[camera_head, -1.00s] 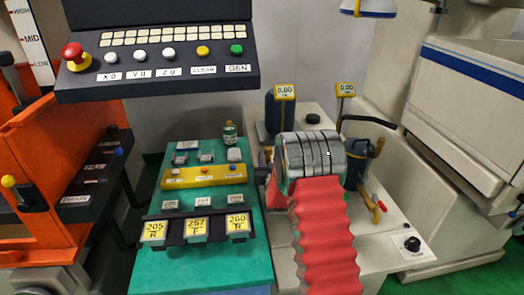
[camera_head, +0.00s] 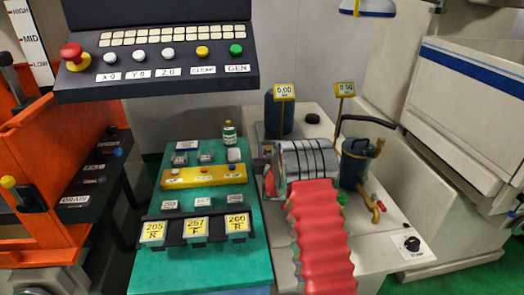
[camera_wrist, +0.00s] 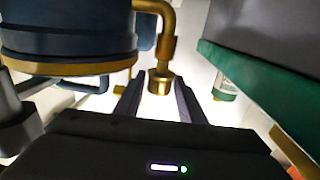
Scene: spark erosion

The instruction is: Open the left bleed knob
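The left blue canister (camera_head: 279,117) stands at the back of the pale machine top in the head view, and my arm hides its lower part. In the wrist view a blue canister (camera_wrist: 68,32) with a gold band fills the upper left. A brass pipe (camera_wrist: 168,38) bends down from it to a round brass end (camera_wrist: 160,84). My gripper (camera_wrist: 160,88) has its two dark fingers apart, one on each side of this brass end; I cannot tell whether they touch it. The left bleed knob cannot be clearly made out. My gripper is hidden in the head view.
The right canister (camera_head: 355,165) has a brass pipe with a red knob (camera_head: 379,205). Yellow gauges (camera_head: 284,91) stand above the canisters. A green bench (camera_head: 205,265) with a small bottle (camera_head: 229,134) stands to the left. A dark control panel (camera_head: 155,50) overhangs the upper left.

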